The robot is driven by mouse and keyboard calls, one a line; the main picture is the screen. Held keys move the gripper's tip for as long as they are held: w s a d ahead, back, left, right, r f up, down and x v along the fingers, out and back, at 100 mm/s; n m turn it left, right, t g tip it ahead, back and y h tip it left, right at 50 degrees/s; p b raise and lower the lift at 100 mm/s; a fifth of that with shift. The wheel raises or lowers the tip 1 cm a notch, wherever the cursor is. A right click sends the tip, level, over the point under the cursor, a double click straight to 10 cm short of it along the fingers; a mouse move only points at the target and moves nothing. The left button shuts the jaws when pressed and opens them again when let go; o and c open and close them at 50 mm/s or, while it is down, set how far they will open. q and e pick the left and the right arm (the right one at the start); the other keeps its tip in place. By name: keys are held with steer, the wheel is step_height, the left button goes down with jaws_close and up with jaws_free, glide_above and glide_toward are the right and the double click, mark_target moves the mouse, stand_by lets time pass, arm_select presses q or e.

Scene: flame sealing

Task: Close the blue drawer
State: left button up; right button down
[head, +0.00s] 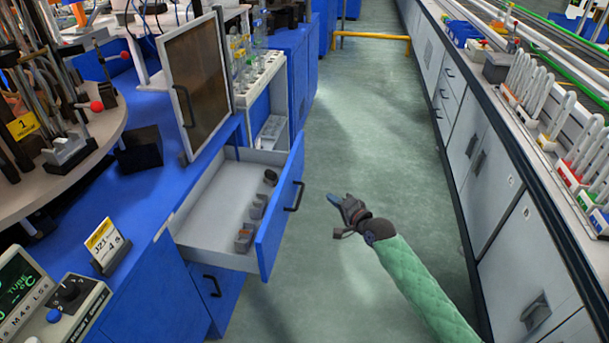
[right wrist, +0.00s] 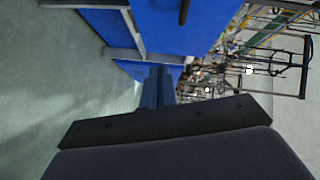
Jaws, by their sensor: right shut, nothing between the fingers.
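The blue drawer (head: 277,213) stands pulled out from the blue cabinet in the head view, its black handle (head: 294,196) on the front panel. A few small grey items lie inside it along the front. My right gripper (head: 333,199) is shut and empty, in the air over the aisle a little to the right of the drawer front, apart from the handle. The right wrist view shows the shut blue fingers (right wrist: 159,88) pointing toward blue cabinet surfaces. My left gripper is not in view.
Another black handle (head: 213,286) sits on the cabinet below the drawer. A framed dark panel (head: 196,85) stands above it. A counter with grey cabinets (head: 487,165) lines the right side. The green floor (head: 370,100) between is clear.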

step_height(320, 180, up, 3)
steer(key=m+t, duration=0.2)
steer(key=m, duration=0.1)
glide_toward(297, 167)
steer(key=w+d, duration=0.2)
steer(key=w, duration=0.2)
steer(key=shift+m, duration=0.3)
steer(key=a, duration=0.1)
steer(key=w+a, duration=0.1)
steer(key=a, duration=0.1)
steer(key=shift+w+a+f+p, duration=0.15)
steer(key=shift+w+a+p, duration=0.2)
steer(key=shift+a+p, duration=0.05)
steer(key=shift+w+a+f, duration=0.1)
steer(key=shift+a, duration=0.2)
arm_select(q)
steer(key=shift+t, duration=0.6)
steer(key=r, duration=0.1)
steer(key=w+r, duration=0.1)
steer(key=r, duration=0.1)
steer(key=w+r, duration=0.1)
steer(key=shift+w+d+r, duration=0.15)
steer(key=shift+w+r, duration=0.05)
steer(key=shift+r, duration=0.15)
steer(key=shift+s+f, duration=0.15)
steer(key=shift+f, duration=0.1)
